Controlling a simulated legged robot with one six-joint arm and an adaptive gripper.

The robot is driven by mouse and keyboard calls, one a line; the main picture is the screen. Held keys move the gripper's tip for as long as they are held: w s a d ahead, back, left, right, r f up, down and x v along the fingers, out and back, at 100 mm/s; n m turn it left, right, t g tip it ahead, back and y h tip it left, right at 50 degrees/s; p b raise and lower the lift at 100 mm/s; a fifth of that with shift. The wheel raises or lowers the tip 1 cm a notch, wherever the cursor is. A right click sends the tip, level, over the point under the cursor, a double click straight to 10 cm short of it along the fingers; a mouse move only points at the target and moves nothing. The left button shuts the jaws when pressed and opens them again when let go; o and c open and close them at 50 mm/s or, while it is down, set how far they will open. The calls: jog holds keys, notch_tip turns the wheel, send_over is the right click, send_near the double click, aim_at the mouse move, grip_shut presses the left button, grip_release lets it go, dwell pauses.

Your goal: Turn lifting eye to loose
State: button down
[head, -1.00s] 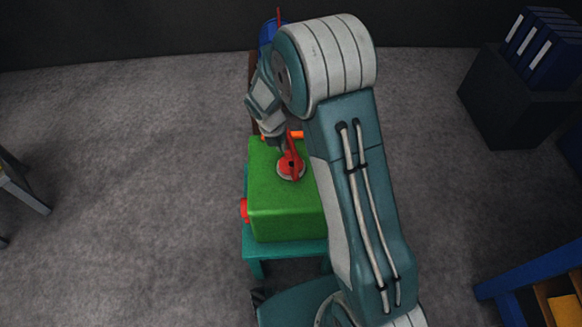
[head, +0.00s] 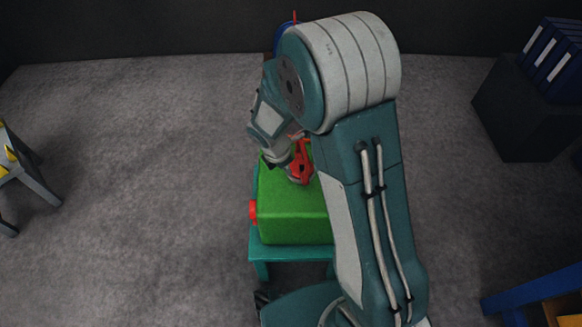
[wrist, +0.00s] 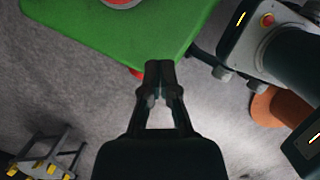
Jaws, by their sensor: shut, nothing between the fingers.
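The green casting (head: 292,222) sits on a teal stand (head: 262,251). The red lifting eye (head: 303,163) stands on its top, partly covered by my wrist in the head view, so its turn angle is unclear. In the wrist view the green casting (wrist: 125,28) fills the upper left, and only the edge of the eye's round base (wrist: 121,3) shows at the top. My gripper (wrist: 160,66) is shut and empty, its fingertips seen at the casting's near edge in that view, apart from the eye. In the head view my wrist hides the fingers.
A red knob (head: 253,211) sticks out of the casting's left side. A grey stand with yellow pieces (head: 20,175) is at far left. A dark cabinet with blue binders (head: 527,110) is at right, and a blue shelf (head: 535,292) at lower right. Open floor lies left of the casting.

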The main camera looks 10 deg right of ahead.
aim_at(306, 177)
jog(key=x, duration=0.8)
jog(key=shift+d, duration=0.1)
jog(key=shift+w+d, duration=0.25)
jog(key=shift+d, duration=0.35)
jog(key=shift+w+d, duration=0.25)
jog(key=shift+d, duration=0.3)
jog(key=shift+w+d, duration=0.25)
jog(key=shift+d, duration=0.45)
jog(key=shift+d+r+n, duration=0.1)
jog(key=shift+d+n, duration=0.1)
jog(key=shift+n, duration=0.2)
